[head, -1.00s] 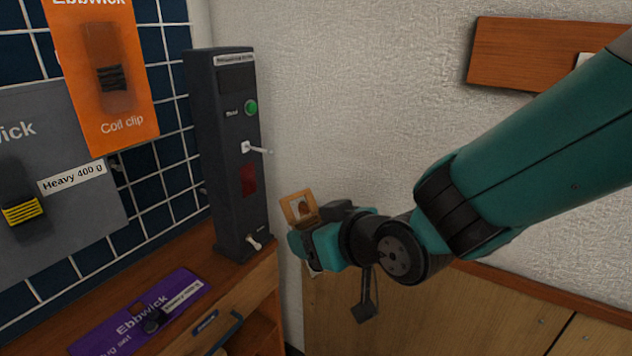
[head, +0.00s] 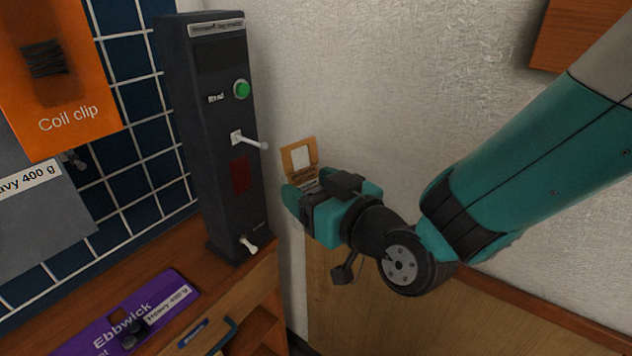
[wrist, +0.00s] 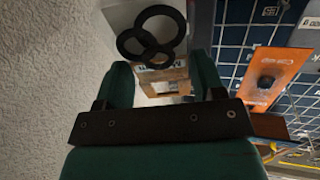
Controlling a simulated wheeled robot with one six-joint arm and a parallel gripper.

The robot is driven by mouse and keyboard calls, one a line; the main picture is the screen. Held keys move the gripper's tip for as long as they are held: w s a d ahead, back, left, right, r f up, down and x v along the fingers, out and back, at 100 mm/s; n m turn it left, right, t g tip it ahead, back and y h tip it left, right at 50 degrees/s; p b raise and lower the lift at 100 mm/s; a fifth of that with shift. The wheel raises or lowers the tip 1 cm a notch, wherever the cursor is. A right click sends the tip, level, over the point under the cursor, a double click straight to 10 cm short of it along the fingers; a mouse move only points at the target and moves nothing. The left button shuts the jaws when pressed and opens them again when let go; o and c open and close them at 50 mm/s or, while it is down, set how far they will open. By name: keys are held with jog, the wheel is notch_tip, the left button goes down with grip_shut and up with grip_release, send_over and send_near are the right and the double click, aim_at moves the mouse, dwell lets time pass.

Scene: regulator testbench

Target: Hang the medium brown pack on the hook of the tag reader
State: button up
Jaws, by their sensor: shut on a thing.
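My gripper (head: 298,196) is shut on the brown pack (head: 302,156), a small card with a pale window that stands up above the fingers. The wrist view shows the pack (wrist: 168,77) between the fingertips, partly hidden by the fingers. The tag reader (head: 212,140) is a tall dark grey tower left of my gripper. Its white upper hook (head: 250,141) sticks out to the right, a little higher than the pack. The pack is apart from the hook, with a gap between them in the head view.
A second white peg (head: 248,245) sits low on the reader, and a green button (head: 241,90) above. A purple pack (head: 125,325) lies on the wooden bench at left. An orange pack (head: 65,112) hangs on the grid wall. Black rings (wrist: 150,35) show beyond the wrist's fingers.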

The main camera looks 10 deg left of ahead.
jog(key=w+a+f+p, duration=0.1)
jog(key=w+a+p, duration=0.2)
jog(key=a+p, duration=0.5)
jog(key=shift+w+a+f+p, duration=0.2)
jog(key=shift+a+p, duration=0.05)
jog(key=shift+p, duration=2.05)
jog(key=o, duration=1)
jog(key=shift+o, duration=0.2)
